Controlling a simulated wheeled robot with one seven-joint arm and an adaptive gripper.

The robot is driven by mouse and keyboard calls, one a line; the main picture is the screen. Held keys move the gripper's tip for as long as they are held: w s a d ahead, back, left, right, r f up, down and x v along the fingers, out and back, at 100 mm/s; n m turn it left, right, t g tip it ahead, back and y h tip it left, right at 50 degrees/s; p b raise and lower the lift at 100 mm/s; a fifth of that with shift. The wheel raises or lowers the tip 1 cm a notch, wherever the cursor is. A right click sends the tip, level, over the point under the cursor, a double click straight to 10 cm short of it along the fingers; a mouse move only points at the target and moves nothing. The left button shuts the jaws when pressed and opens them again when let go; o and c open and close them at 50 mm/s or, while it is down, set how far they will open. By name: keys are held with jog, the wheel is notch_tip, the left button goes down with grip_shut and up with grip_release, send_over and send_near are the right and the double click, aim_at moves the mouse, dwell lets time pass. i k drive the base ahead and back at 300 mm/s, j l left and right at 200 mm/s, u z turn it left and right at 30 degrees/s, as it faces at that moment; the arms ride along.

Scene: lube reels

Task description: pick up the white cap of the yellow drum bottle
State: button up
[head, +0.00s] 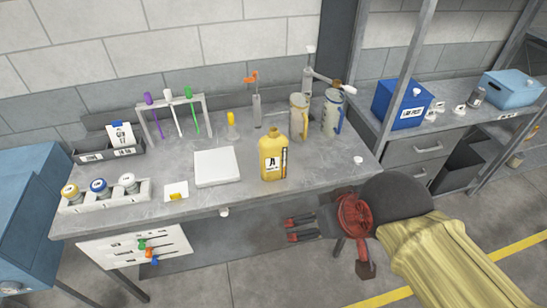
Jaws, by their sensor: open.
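The yellow drum bottle (273,157) stands upright on the grey workbench (325,170), with a black and white label on its front. Its neck looks bare at the top. A small white cap-like piece (358,160) lies on the bench near the right front corner, apart from the bottle; I cannot tell for certain that it is the bottle's cap. My gripper (288,230) is open and empty, its two fingers pointing left. It is in front of the bench's front edge, nearer to me than the bottle and the white piece, and touches neither.
Two jugs (299,116) stand behind the bottle. A white flat pad (217,167), a rack of coloured tools (172,118) and a tray of jars (103,195) are to the left. A white knob (223,212) sits at the bench's front edge. Bench space around the white piece is clear.

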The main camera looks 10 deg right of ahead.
aim_at(357, 160)
jog(key=i+l+u, duration=0.25)
jog(key=i+l, duration=0.15)
jog(key=l, duration=0.25)
jog(key=i+l+u, duration=0.2)
jog(key=i+l, duration=0.2)
jog(key=l, duration=0.3)
